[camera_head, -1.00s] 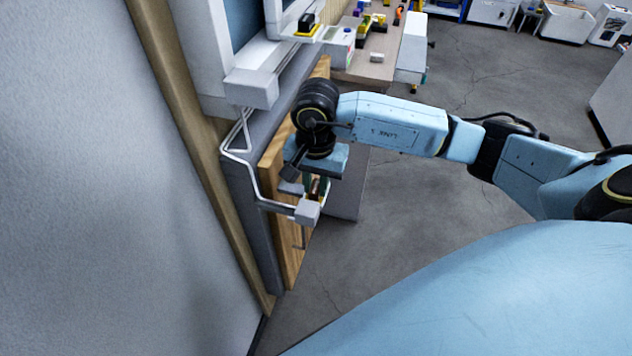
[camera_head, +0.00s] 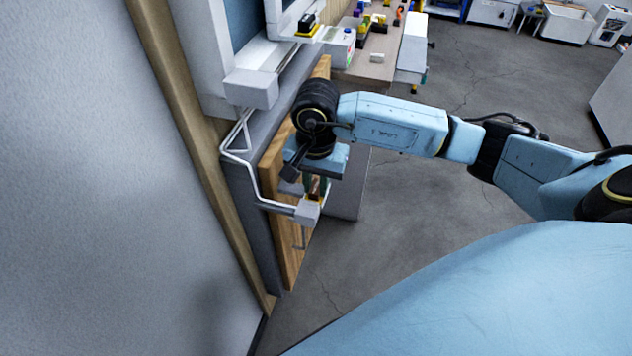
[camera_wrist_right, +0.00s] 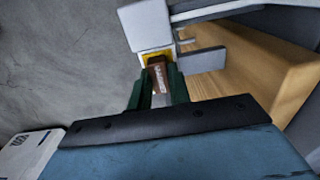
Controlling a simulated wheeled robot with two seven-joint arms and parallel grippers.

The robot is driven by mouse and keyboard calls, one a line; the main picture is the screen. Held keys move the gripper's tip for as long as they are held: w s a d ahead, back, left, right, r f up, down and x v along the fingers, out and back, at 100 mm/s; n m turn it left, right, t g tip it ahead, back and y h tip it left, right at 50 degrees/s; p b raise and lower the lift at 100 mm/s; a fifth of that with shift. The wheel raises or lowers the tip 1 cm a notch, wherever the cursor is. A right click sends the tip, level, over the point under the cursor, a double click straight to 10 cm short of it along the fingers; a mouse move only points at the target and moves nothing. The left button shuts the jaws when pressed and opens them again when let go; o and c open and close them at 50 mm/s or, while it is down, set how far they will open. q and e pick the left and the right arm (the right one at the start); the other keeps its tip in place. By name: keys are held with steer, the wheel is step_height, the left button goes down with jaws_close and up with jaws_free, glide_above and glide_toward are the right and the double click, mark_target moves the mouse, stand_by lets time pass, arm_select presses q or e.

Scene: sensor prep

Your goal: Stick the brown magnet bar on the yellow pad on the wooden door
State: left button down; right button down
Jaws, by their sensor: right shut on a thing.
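My right gripper (camera_head: 317,186) points down beside the wooden door (camera_head: 292,262), under its blue wrist. In the right wrist view its two green fingers (camera_wrist_right: 158,88) are shut on the brown magnet bar (camera_wrist_right: 158,78). The yellow pad (camera_wrist_right: 150,56) shows just beyond the bar's far end, at a pale block; the bar overlaps it in the picture. I cannot tell whether bar and pad touch. The wooden door (camera_wrist_right: 240,62) is right of the fingers in that view. In the head view the gripper and the block mostly hide bar and pad. My left gripper is not in view.
A bent metal rod (camera_head: 254,177) ends in a grey block (camera_head: 307,211) close to my right fingers. A grey box-like fixture (camera_head: 250,88) is above the door. A bench (camera_head: 376,58) with small items stands behind. The floor (camera_head: 420,215) right of the door is clear.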

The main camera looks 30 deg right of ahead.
mark_target(316, 187)
steer(key=shift+s+f, duration=0.15)
steer(key=shift+f, duration=0.05)
stand_by(0.3)
steer(key=c, duration=0.7)
jaws_free()
steer(key=shift+r, duration=0.2)
steer(key=shift+c, duration=0.2)
steer(key=shift+r, duration=0.1)
steer(key=shift+r+p, duration=1.75)
steer(key=shift+r, duration=1.7)
steer(key=shift+f, duration=0.1)
